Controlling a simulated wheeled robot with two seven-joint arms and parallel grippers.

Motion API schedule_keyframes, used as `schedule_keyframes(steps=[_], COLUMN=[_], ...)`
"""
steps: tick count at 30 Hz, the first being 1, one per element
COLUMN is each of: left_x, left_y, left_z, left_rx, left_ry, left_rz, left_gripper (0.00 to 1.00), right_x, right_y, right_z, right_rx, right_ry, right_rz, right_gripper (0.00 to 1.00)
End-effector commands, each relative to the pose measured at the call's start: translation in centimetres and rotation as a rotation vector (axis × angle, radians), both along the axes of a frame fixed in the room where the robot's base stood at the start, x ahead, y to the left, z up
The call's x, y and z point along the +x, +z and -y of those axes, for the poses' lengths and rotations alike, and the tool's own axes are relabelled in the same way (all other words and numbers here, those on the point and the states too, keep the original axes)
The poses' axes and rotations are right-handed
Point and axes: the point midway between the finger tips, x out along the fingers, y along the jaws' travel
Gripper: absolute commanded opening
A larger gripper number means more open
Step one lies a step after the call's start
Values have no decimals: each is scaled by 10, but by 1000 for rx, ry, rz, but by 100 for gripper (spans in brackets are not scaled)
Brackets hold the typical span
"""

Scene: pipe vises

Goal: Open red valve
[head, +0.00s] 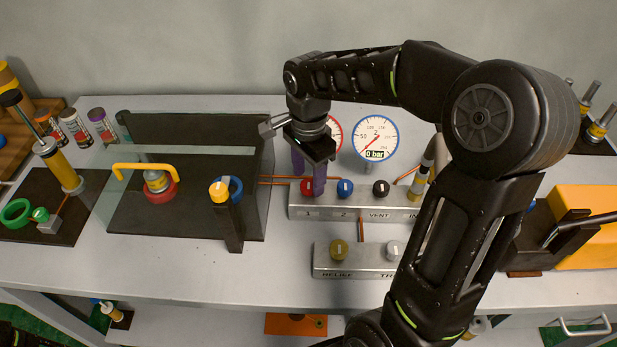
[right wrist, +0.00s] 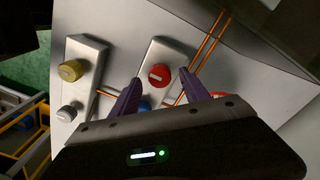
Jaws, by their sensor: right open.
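The red valve (head: 307,187) is a round red knob above the label 1, at the left end of a grey manifold block (head: 330,213). In the right wrist view the red valve (right wrist: 159,76) has a white bar across its face. My right gripper (head: 309,182) is open above the red valve, with purple fingers pointing down. In the right wrist view the knob shows between the fingertips of my right gripper (right wrist: 161,77), with a gap on each side. In the head view one finger partly covers the knob. My left gripper is not in view.
A blue knob (head: 345,188) and a black knob (head: 380,188) stand right of the red valve. A lower block has a yellow knob (head: 338,248) and a white knob (head: 394,250). A gauge (head: 376,138) reading 0 bar stands behind. A dark vise plate (head: 190,135) lies left.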

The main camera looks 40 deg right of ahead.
Motion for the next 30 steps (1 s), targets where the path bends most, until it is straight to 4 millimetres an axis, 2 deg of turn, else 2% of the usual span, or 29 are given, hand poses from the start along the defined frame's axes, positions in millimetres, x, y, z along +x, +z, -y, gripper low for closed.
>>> schedule_keyframes(steps=[4,13,30], left_x=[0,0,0], left_y=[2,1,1], left_z=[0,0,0], left_rx=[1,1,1], left_ry=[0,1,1], left_rz=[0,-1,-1], left_gripper=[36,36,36], right_x=[0,0,0], right_y=[-13,-16,-15], right_z=[0,0,0], right_rx=[0,0,0], right_ry=[0,0,0], right_rz=[-1,0,1], right_gripper=[54,54,7])
